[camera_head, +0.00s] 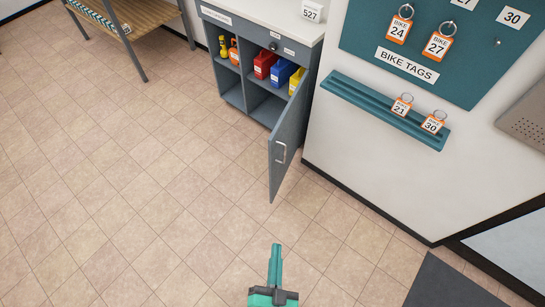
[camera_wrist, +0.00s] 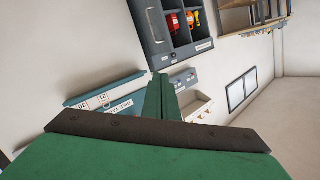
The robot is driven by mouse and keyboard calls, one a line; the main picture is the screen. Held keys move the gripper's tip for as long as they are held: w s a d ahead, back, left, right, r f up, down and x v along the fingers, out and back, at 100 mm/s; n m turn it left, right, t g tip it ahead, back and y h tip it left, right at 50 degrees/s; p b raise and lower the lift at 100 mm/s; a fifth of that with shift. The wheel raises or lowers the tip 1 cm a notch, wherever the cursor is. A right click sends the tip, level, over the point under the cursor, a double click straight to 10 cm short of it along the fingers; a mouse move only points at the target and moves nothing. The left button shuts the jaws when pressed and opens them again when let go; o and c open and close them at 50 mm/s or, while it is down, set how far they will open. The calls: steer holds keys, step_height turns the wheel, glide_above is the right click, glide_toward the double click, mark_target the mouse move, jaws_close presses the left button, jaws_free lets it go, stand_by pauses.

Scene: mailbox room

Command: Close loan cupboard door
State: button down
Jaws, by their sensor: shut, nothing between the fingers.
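The loan cupboard (camera_head: 250,100) is a grey cabinet against the wall at the top middle of the head view. Its grey door (camera_head: 287,145) stands wide open, swung out into the room, with a metal handle (camera_head: 281,152) on its face. My green gripper (camera_head: 275,262) is at the bottom middle, shut and empty, in front of the door and apart from it.
Red (camera_head: 265,64), blue (camera_head: 281,71) and yellow boxes stand in the cupboard. A teal bike tags board (camera_head: 430,60) and ledge (camera_head: 385,108) are on the right wall. A wooden bench (camera_head: 130,15) is at the top left. A dark mat (camera_head: 450,285) lies at lower right. The tiled floor is clear.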

steer(key=w+f+m+t+h, duration=0.1)
steer(key=w+f+m, duration=0.6)
steer(key=w, duration=0.6)
steer(key=w+f+m, duration=0.1)
steer(key=w+m, duration=0.2)
steer(key=w, duration=1)
steer(key=w+a+f+m+h, duration=0.1)
steer(key=w+m, duration=0.3)
steer(key=w, duration=0.9)
steer(key=shift+w+a+f+t, duration=0.15)
steer(key=shift+a+f+t, duration=0.15)
steer(key=shift+f, duration=0.5)
steer(key=shift+w, duration=0.1)
